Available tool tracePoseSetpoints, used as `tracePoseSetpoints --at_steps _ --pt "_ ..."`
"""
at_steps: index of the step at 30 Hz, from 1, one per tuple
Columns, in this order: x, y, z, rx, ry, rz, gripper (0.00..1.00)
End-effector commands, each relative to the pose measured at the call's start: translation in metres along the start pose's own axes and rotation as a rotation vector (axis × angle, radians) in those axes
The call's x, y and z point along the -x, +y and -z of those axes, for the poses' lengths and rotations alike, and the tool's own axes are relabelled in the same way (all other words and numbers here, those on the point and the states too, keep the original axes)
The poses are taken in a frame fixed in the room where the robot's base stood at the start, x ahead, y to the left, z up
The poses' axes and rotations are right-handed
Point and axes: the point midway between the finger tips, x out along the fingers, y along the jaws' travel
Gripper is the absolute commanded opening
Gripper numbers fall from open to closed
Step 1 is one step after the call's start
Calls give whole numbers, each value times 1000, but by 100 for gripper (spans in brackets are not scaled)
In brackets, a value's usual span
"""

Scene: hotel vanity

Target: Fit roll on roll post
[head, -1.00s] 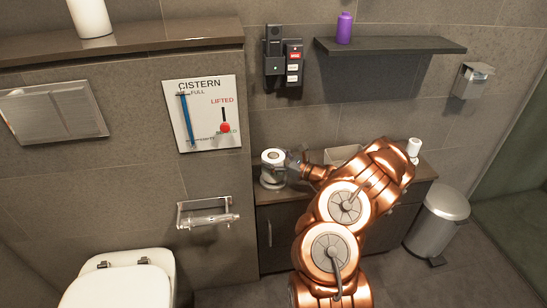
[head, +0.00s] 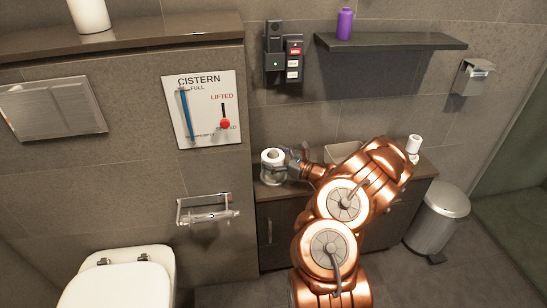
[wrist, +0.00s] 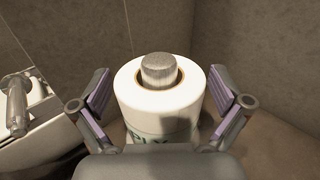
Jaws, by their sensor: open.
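The white roll (wrist: 128,98) sits around the grey roll post (wrist: 159,70), whose rounded top sticks up through the core in the wrist view. In the head view the roll (head: 272,157) is at the left end of the vanity counter. Below it in the wrist view is a white surface with green print, partly hidden by my gripper's body. My gripper (wrist: 160,104) is open, with one purple-padded finger on each side of the roll and visible gaps between. In the head view my gripper (head: 296,165) is just right of the roll.
A dark shelf (head: 390,42) with a purple bottle (head: 344,23) is above. A small white item (head: 413,144) stands at the counter's right end; a bin (head: 438,218) is beyond.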

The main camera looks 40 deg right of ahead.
Motion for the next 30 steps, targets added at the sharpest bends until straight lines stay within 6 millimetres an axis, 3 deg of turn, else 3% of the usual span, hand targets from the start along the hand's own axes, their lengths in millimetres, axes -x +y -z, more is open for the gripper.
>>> tracePoseSetpoints --at_steps 8,24,30 --pt "7 -1 0 0 0 2 100" --pt "98 -1 0 -1 0 4 100" --pt "117 0 0 0 0 1 100"
